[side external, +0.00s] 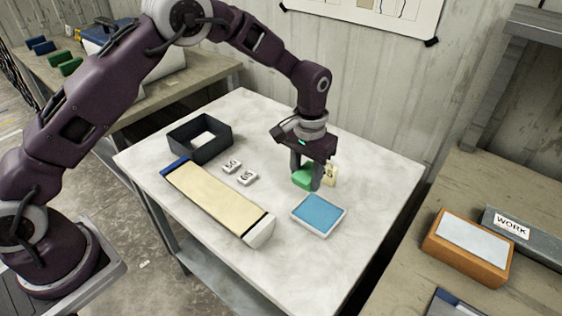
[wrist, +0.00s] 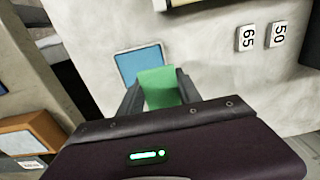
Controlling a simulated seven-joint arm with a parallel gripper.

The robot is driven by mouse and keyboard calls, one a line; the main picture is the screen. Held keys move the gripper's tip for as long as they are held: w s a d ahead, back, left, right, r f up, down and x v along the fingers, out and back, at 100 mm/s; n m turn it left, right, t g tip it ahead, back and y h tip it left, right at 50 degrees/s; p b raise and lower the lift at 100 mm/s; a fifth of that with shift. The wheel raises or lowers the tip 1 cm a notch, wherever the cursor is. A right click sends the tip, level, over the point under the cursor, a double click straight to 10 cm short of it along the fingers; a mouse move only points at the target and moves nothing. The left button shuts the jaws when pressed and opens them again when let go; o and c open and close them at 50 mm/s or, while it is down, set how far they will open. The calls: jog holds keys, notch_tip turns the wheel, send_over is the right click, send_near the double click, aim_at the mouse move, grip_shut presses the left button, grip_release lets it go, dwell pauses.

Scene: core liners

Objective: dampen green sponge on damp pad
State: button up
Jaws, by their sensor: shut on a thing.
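The green sponge (side external: 302,177) is between the fingers of my gripper (side external: 307,175), which is shut on it. The sponge also shows in the wrist view (wrist: 159,88) between the two dark fingers (wrist: 158,92). The damp pad is a blue square in a white tray (side external: 318,215) on the table, in front of the gripper and a little right in the side view. In the wrist view the blue pad (wrist: 137,64) lies just beyond the sponge, which overlaps its corner in the picture. The exact height of the sponge over the table is hard to tell.
A cream core liner (side external: 214,198) with blue and white ends lies left of the pad. Two number tags, 50 (side external: 231,166) and 65 (side external: 247,178), lie beside it. A black open box (side external: 200,140) is behind. A yellowish block (side external: 330,174) stands right behind the gripper.

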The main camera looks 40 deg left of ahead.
aim_at(316, 214)
jog(key=d, duration=0.2)
jog(key=d+f, duration=0.1)
jog(key=d, duration=0.1)
jog(key=shift+s+f, duration=0.1)
jog(key=shift+s, duration=0.05)
jog(key=shift+f, duration=2.6)
jog(key=shift+f, duration=0.6)
notch_tip(316, 214, up, 7)
dwell(0.5)
